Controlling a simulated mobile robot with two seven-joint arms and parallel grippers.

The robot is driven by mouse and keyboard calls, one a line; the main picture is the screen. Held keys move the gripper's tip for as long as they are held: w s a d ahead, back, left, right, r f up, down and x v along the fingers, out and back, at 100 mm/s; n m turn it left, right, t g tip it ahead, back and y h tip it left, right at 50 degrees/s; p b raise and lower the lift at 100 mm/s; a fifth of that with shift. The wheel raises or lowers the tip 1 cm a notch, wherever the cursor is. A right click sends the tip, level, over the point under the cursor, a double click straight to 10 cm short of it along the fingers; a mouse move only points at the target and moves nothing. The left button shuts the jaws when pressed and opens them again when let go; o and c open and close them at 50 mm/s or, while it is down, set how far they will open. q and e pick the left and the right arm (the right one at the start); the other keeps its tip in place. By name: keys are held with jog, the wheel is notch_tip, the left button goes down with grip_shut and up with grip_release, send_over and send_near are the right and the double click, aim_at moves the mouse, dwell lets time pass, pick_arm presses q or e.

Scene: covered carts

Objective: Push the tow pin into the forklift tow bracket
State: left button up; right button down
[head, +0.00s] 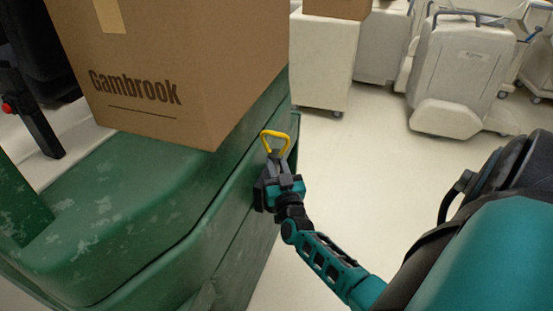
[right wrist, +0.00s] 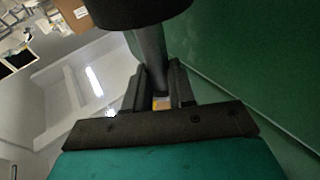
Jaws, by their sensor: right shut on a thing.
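The tow pin has a yellow loop handle (head: 276,143), seen in the head view at the forklift's right side. My right gripper (head: 277,180) is shut on the pin below this loop, close beside the green forklift body (head: 225,205). In the right wrist view a dark grey shaft (right wrist: 152,65) stands between the fingers (right wrist: 158,90), with a small yellow patch (right wrist: 161,103) at their base. The tow bracket is not clearly seen, and I cannot tell whether the pin touches it. My left gripper is not in view.
A cardboard box marked Gambrook (head: 165,85) sits on the green body. Pale covered carts (head: 460,75) stand at the back right, and a white cabinet (head: 322,62) carries another box (head: 337,8). The floor (head: 365,160) between them and the forklift is clear.

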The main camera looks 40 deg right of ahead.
pick_arm(q)
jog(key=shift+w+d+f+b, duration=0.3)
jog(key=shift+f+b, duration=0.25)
jog(key=shift+b, duration=0.65)
pick_arm(e)
jog(key=shift+f, duration=1.4)
pick_arm(q)
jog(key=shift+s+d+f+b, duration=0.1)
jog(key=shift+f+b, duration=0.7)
jog(key=shift+b, duration=0.05)
pick_arm(e)
jog(key=shift+f, duration=0.95)
jog(key=c, duration=1.3)
grip_release()
jog(key=o, duration=0.4)
jog(key=shift+o, duration=0.2)
jog(key=shift+f, duration=0.2)
pick_arm(q)
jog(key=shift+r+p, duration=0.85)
jog(key=shift+p, duration=0.05)
pick_arm(e)
jog(key=v, duration=1.3)
jog(key=shift+r, duration=0.15)
jog(key=shift+w, duration=0.1)
